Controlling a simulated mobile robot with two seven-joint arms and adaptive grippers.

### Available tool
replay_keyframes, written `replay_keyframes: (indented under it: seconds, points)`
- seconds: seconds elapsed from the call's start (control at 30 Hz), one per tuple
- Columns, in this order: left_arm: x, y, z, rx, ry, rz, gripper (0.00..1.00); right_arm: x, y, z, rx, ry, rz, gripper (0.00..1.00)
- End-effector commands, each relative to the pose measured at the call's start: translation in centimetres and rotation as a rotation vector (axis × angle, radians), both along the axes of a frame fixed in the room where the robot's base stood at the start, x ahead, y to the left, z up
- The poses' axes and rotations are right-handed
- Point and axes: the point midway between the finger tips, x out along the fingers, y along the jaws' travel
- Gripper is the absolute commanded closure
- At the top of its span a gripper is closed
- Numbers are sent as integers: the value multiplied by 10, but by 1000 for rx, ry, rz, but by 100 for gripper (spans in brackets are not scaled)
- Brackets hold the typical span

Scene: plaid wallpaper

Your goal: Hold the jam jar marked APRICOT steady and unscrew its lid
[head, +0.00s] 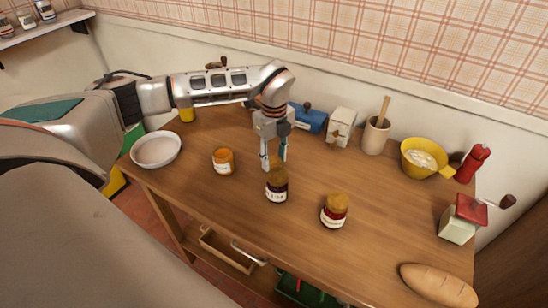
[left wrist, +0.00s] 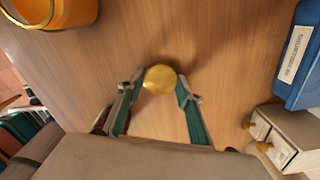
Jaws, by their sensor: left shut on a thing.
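An orange jar (head: 223,163) with a pale label stands left of centre on the wooden table; part of it shows in the left wrist view (left wrist: 55,10), where I see no gold lid on the visible part. A dark jar (head: 277,190) stands at the centre and a red jar (head: 334,213) to its right. I cannot read the labels. My left gripper (head: 274,162) points down, its tips by the dark jar's top in the head view. It is shut on a round gold lid (left wrist: 160,79). I cannot tell if this lid sits on a jar. My right gripper is out of view.
A white bowl (head: 156,150) stands at the left. A blue box (head: 310,118), a cream box (head: 341,126) and a utensil pot (head: 376,135) line the back. A yellow bowl (head: 424,158), a grinder (head: 462,218) and bread (head: 438,285) are at the right.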

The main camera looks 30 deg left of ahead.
Motion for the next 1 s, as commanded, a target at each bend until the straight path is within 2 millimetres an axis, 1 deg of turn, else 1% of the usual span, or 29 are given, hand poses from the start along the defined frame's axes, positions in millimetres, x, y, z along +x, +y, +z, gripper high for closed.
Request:
replay_keyframes:
  seconds: [0.1,0.13,0.2,0.5,0.63,0.77,1.0]
  points:
    - [0,0,-3,0,1,0,91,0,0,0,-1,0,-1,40]
    - [0,0,-4,0,1,0,62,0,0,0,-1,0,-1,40]
    - [0,0,-3,0,1,0,48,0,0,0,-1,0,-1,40]
    - [0,0,-3,0,1,0,48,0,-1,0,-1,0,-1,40]
    - [0,0,4,1,-1,0,48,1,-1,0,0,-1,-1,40]
    - [1,1,23,1,-3,0,48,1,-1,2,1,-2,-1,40]
    - [1,0,73,1,-4,0,48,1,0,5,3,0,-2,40]
